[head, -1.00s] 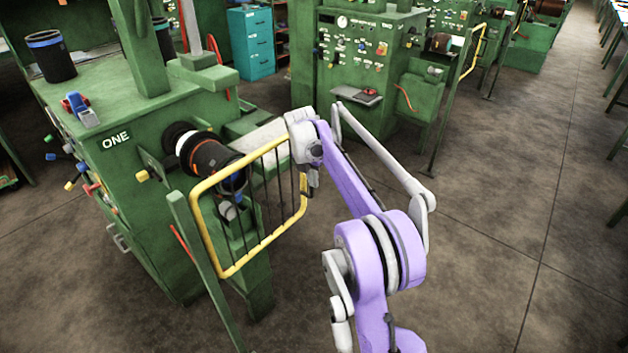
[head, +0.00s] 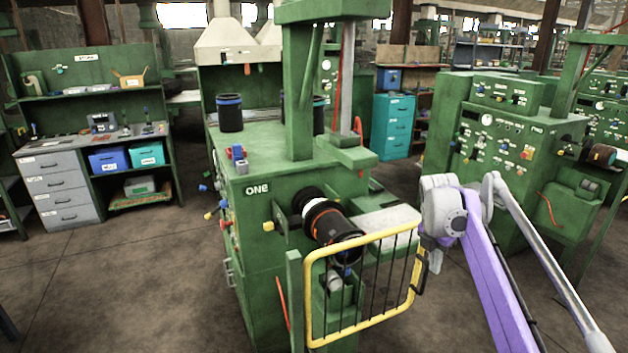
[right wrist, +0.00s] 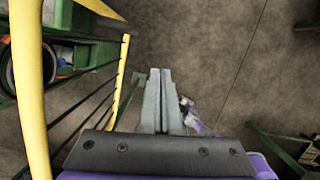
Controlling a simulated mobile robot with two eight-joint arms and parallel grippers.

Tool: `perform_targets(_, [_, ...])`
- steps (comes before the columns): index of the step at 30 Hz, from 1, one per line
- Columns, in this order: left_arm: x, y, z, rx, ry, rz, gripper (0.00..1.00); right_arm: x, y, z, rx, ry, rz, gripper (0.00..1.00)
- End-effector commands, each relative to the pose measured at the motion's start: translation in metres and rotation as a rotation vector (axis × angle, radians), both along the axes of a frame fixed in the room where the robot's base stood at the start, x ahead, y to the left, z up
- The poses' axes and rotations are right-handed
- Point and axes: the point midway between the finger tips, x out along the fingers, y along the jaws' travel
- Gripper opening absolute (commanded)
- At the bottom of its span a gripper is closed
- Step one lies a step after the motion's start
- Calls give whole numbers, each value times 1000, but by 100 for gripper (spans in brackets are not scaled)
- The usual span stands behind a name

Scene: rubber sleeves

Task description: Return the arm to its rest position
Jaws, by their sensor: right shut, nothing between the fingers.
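My right arm comes in from the lower right of the head view, purple and grey. My right gripper (head: 434,261) hangs at the right end of the yellow guard of machine ONE, close to its rail; I cannot tell whether they touch. In the right wrist view the two grey fingers of my right gripper (right wrist: 160,75) lie together, shut and empty, over bare floor. The yellow guard (right wrist: 124,70) is at the left of that view, beside the fingers. My left gripper is not in view.
Green machine ONE (head: 258,220) holds a black sleeve (head: 330,225) on its spindle behind the yellow guard (head: 310,300). A second green machine (head: 490,150) stands at the right. A workbench with grey drawers (head: 62,190) is at the left. The floor between is open.

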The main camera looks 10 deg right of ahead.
Motion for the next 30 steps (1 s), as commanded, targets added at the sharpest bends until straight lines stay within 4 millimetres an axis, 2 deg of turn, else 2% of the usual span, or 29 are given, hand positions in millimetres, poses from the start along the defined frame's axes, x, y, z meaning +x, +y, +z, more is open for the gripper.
perform_targets(5, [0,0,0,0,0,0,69,-20,34,3,36,-87,-184,0])
perform_targets(8, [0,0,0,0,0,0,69,-45,67,-1,87,-177,-385,0])
perform_targets(13, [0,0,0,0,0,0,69,-100,122,-19,215,-321,-768,0])
perform_targets(18, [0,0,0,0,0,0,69,-165,168,-55,377,-426,-1154,0])
perform_targets(24, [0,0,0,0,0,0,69,-236,207,-109,580,-480,-1573,0])
perform_targets(27, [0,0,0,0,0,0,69,-260,218,-131,654,-481,-1723,0])
perform_targets(30, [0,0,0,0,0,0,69,-274,224,-145,700,-478,-1818,0])
